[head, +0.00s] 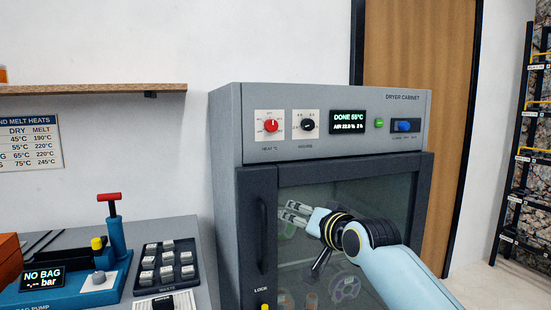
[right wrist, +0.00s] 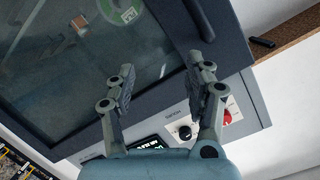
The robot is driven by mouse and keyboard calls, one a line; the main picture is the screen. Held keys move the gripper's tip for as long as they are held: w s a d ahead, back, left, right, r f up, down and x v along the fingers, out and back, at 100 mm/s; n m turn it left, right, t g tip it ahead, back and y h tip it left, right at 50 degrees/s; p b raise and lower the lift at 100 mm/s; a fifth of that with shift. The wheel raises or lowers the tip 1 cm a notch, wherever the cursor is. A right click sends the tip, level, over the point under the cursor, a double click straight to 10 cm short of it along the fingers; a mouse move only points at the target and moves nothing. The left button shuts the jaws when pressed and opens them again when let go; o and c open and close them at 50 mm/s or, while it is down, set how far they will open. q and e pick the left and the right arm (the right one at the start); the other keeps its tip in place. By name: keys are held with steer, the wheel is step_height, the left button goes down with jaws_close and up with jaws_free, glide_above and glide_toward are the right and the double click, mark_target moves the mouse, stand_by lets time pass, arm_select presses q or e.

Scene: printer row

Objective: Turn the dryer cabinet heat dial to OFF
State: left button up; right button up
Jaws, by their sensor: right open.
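The grey dryer cabinet (head: 226,125) stands in the middle of the head view. Its red heat dial (head: 271,125) sits on a white plate at the upper left of the front panel. Beside it is the black hours dial (head: 307,124). The display (head: 341,121) reads DONE 55°C. My right gripper (head: 284,212) is open and empty in front of the glass door, below the dials and apart from them. In the right wrist view the open fingers (right wrist: 164,75) frame the door edge, and the red dial (right wrist: 227,117) shows beyond the right finger. My left gripper is not in view.
A green button (head: 379,123) and a blue switch (head: 404,126) sit right of the display. The door has a dark vertical handle (head: 262,235) at its left. A bench with a pump (head: 114,240) and a key block (head: 168,263) is at left, under a wooden shelf (head: 90,90).

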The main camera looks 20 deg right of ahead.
mark_target(273, 126)
step_height(273, 126, up, 19)
steer(key=a+t+p, duration=0.2)
steer(key=t+p, duration=0.1)
steer(key=shift+m+y, duration=0.3)
steer(key=shift+y, duration=0.1)
steer(key=w, duration=0.7)
steer(key=w+a+p, duration=0.1)
steer(key=w, duration=0.3)
steer(key=shift+w, duration=0.1)
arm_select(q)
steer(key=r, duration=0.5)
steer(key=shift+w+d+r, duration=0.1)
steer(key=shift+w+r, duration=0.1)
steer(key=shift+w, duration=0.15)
arm_select(e)
jaws_close()
